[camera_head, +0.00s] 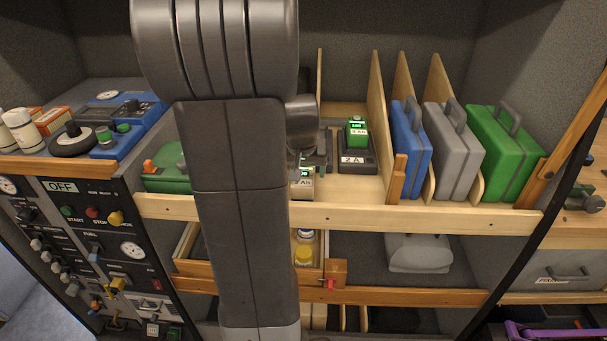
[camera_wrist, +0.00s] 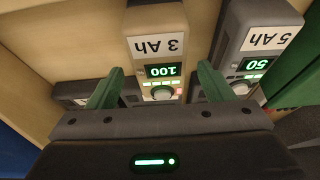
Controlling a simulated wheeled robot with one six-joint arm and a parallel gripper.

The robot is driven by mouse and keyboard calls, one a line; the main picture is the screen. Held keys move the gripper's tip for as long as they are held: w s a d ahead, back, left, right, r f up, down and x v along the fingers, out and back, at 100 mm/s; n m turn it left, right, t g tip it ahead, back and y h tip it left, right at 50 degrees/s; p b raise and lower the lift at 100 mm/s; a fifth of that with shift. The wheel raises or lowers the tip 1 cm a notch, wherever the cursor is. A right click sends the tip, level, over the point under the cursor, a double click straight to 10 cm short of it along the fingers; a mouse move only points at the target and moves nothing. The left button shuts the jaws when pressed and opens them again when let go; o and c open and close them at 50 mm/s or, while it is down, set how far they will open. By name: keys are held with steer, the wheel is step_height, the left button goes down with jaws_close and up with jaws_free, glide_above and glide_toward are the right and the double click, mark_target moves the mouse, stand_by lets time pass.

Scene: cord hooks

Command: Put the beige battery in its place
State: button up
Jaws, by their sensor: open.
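The beige battery (camera_wrist: 158,18) shows in the wrist view with a "3 Ah" label, a lit "100" display and a round knob, upside down in the picture. My gripper (camera_wrist: 161,72) is open, with one green finger on each side of the battery's near end; I cannot tell whether either touches it. In the head view my arm hides most of this area; a small beige piece with a green display and part of an "AH" label (camera_head: 303,184) shows beside it at the shelf front. My gripper (camera_head: 316,157) is only partly visible there.
A grey battery (camera_wrist: 254,28) marked "5 Ah" with "50" stands close to the right finger. A dark charger (camera_head: 356,160) marked "2 A" holds a green-topped battery (camera_head: 357,129). Blue (camera_head: 411,150), grey (camera_head: 452,150) and green (camera_head: 503,153) cases stand between wooden dividers.

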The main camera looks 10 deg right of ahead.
steer(key=v, duration=0.9)
steer(key=shift+s, duration=0.1)
